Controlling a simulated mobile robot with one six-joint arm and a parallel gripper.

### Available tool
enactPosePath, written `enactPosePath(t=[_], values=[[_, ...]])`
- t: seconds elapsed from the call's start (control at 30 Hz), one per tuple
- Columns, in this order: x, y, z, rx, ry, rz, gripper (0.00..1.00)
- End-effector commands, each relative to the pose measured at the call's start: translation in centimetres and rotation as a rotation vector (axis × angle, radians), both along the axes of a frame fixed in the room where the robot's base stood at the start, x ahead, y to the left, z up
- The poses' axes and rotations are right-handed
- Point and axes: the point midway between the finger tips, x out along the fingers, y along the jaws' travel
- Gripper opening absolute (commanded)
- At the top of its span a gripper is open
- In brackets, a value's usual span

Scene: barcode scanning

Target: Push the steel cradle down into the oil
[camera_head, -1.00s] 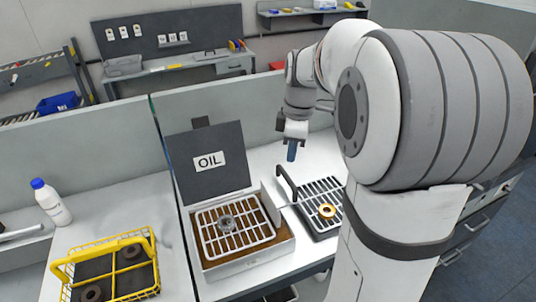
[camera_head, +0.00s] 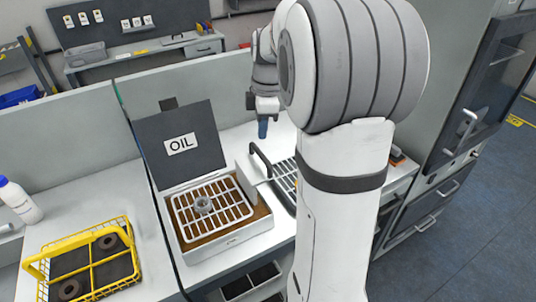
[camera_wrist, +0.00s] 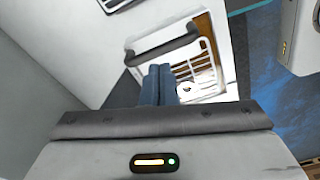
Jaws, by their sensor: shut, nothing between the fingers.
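The steel cradle (camera_head: 226,206) is a wire grid across the open box of brown oil (camera_head: 232,241), with a grey ring-shaped part (camera_head: 203,204) on it. Its exact depth against the oil is hard to tell. The open dark lid marked OIL (camera_head: 160,165) stands behind it. My gripper (camera_head: 263,128) points down above the white bench, behind and to the right of the box, apart from the cradle. In the wrist view its blue fingers (camera_wrist: 157,85) are shut and empty.
A yellow basket (camera_head: 92,262) with dark rings and a white bottle (camera_head: 20,200) stand on the left bench. A low partition runs behind the benches.

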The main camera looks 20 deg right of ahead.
Motion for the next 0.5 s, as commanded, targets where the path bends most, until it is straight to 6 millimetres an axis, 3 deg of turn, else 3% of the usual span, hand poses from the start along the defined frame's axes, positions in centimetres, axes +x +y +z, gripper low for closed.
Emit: enactPosePath(t=[0.03, 0.23, 0.5], values=[[0.0, 0.1, -1.2, 0.0, 0.001, 0.0, 0.0], [0.1, 0.3, -3.8, 0.0, 0.0, -0.001, 0.0], [0.1, 0.4, -5.0, 0.0, 0.001, -0.003, 0.0]])
